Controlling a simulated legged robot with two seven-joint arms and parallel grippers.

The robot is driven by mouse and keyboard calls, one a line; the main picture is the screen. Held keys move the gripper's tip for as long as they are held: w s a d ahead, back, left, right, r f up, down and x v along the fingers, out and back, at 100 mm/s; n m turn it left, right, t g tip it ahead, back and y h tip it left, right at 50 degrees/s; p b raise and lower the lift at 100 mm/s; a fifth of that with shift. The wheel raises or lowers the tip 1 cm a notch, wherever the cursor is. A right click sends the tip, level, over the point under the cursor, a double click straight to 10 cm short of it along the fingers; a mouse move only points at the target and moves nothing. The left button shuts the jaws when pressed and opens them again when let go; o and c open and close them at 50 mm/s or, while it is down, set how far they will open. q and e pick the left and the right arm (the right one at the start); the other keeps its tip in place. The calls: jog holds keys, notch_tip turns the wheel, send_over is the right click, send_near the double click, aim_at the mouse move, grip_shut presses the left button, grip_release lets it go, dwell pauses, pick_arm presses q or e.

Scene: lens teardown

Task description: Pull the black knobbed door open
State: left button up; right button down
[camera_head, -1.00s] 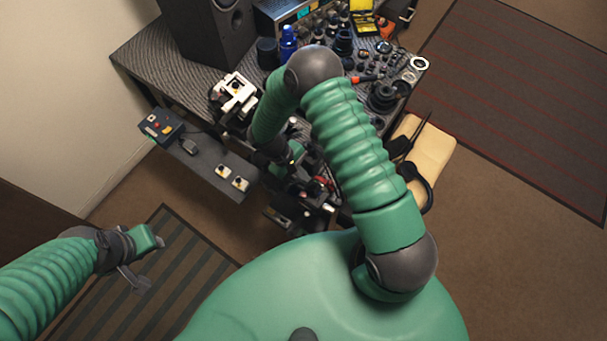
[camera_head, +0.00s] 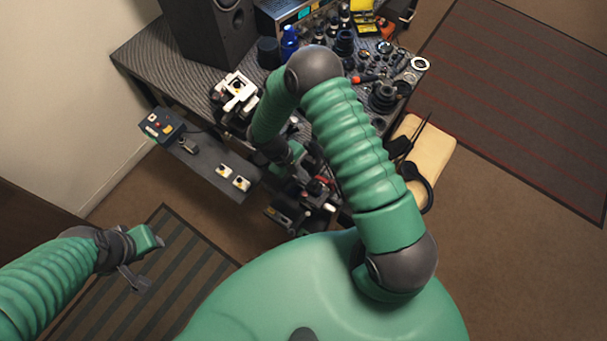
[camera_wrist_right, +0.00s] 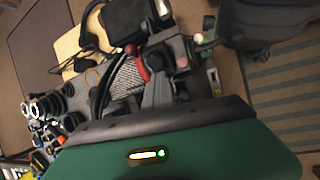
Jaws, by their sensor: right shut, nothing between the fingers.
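My right gripper (camera_head: 318,187) is at the front of the bench, below my bent right arm, among dark and red parts. In the right wrist view its fingers (camera_wrist_right: 163,72) are shut and empty. Just beyond them in that view is a black block (camera_wrist_right: 130,20) with a pale metal knob (camera_wrist_right: 163,10) on its side. It may be the knobbed door; I cannot tell whether it is open or shut. My right arm hides part of this area in the head view. My left gripper (camera_head: 134,272) hangs at the lower left, far from the bench; its finger gap is unclear.
The bench (camera_head: 140,60) carries a black speaker (camera_head: 208,35), a blue bottle (camera_head: 289,42) and several lens parts. A dark shelf with switches (camera_head: 212,160) juts from its front left. A cream pad (camera_head: 436,150) with headphones is at the right.

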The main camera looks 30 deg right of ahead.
jog(key=c, duration=1.5)
grip_release()
jog(key=shift+a+r, duration=0.1)
jog(key=shift+a, duration=0.15)
jog(key=shift+o, duration=1.3)
pick_arm(q)
jog(key=shift+a, duration=0.25)
pick_arm(e)
jog(key=shift+d, duration=0.1)
pick_arm(q)
jog(key=shift+d, duration=0.15)
jog(key=b+x, duration=0.3)
jog(key=shift+s+f, duration=0.1)
jog(key=shift+s, duration=0.25)
pick_arm(e)
jog(key=v, duration=1.6)
jog(key=shift+w+r, duration=0.25)
jog(key=shift+w, duration=0.05)
